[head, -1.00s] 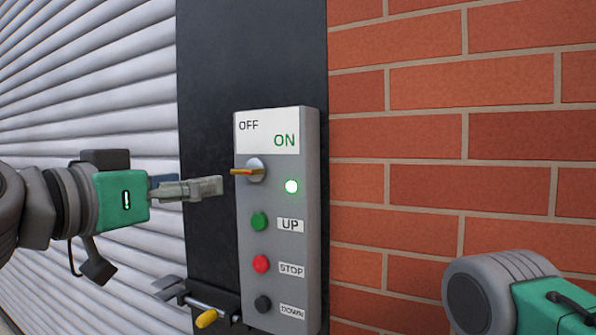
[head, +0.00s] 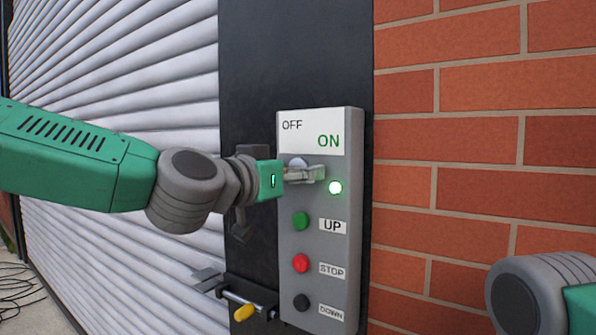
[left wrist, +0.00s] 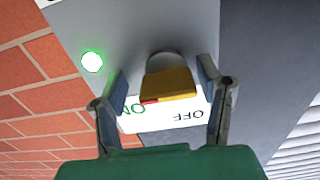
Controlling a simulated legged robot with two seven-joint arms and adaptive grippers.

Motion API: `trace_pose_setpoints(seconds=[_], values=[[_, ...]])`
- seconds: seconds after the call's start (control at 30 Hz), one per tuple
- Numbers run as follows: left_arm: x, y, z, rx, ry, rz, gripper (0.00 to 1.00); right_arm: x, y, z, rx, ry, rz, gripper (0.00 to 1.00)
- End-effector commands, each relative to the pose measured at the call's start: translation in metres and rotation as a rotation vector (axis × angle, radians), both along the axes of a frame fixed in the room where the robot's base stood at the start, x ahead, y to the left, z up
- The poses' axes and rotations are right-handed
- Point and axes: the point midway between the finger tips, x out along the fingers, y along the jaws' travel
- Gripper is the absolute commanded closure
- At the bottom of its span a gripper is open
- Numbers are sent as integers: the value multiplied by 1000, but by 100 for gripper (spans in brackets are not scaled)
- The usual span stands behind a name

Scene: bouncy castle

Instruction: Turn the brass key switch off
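The brass key (left wrist: 168,84) sits in its round lock on the grey control box (head: 318,238). In the left wrist view its red mark is on the side of the ON lettering. My left gripper (head: 318,173) is at the key and hides it in the head view, where only part of the round lock shows. In the left wrist view its two fingers stand apart on either side of the key, with small gaps visible. The indicator light (head: 335,188) glows green. The OFF/ON label (head: 312,132) is above the lock. My right gripper is out of view.
The green UP button (head: 301,221), red STOP button (head: 300,263) and black DOWN button (head: 302,302) lie below the lock. A latch with a yellow grip (head: 243,313) is at lower left. Shutter slats are left, a brick wall (head: 480,150) right.

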Motion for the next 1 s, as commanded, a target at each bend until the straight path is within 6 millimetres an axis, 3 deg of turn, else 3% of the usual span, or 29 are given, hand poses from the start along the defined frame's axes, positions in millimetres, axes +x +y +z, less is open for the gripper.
trace_pose_setpoints(seconds=[0.23,0.37,0.4,1.0], values=[[1,-5,0,3,1,2,40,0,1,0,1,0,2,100],[2,-8,0,6,1,4,84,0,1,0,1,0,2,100],[2,-8,0,6,0,6,89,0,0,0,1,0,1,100],[3,-4,-2,-21,21,5,89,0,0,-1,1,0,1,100]])
